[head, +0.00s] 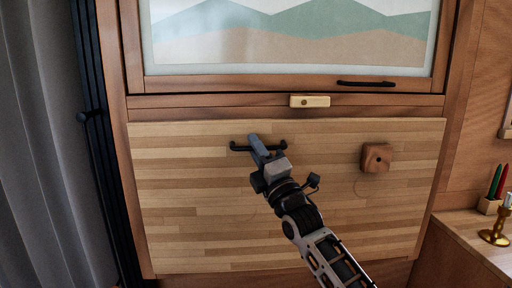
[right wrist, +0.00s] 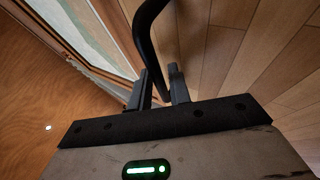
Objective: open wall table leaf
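The wall table leaf (head: 200,225) is a striped light-wood panel, upright and flat against the wall below the window. A black bar handle (head: 240,148) is fixed near its top; it also shows as a curved black bar in the right wrist view (right wrist: 144,35). My right gripper (head: 256,142) is at this handle, partly covering it. In the right wrist view, its two fingers (right wrist: 161,90) stand apart with the bar passing between them; firm contact does not show. A small pale wooden catch (head: 310,101) sits on the frame above the leaf. My left gripper is out of view.
A wooden block (head: 376,158) sticks out from the leaf's right side. Above is a framed panel (head: 290,45) with its own black handle (head: 366,84). A grey curtain (head: 40,150) hangs at left. A counter (head: 470,235) with a brass candle holder (head: 495,236) stands at right.

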